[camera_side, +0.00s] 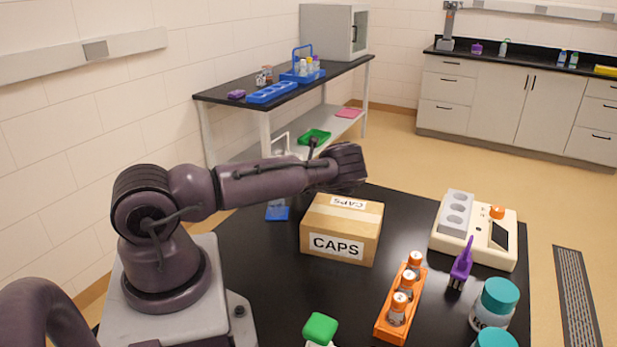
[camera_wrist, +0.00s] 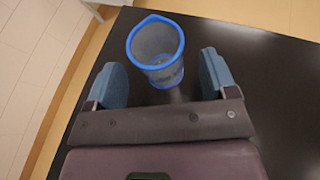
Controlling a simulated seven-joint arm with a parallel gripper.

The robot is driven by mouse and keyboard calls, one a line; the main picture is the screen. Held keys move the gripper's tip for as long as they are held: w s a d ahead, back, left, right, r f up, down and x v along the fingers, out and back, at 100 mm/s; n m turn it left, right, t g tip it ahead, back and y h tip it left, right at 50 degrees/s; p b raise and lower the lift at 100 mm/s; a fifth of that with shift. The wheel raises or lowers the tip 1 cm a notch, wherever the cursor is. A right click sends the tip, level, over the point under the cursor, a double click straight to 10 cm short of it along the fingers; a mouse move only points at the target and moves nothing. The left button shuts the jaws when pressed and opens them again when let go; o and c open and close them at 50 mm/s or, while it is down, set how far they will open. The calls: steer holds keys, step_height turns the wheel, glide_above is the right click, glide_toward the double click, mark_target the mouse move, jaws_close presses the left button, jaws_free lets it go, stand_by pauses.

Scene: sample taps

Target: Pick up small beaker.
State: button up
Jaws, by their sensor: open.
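The small beaker (camera_wrist: 155,48) shows in the wrist view as a clear, greyish cup with a blue rim and a pouring lip. It stands on the black table, close to the table's edge. My gripper (camera_wrist: 161,72) is open, with one blue finger at each side of the view. The beaker is ahead of the palm, roughly in line with the gap between the fingers. No contact with either finger is visible. In the side view my fingers are not clearly visible, and I cannot pick out the beaker for certain.
A CAPS cardboard box (camera_side: 341,228) stands on the black table (camera_side: 265,270). To its right are an orange rack (camera_side: 387,325) of capped bottles, a cream-coloured device (camera_side: 475,233), a purple tool (camera_side: 461,265) and a teal-lidded jar (camera_side: 494,304). A green-capped item (camera_side: 320,328) is at the front.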

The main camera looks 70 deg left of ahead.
steer(key=shift+x, duration=1.6)
steer(key=c, duration=1)
steer(key=shift+r, duration=0.15)
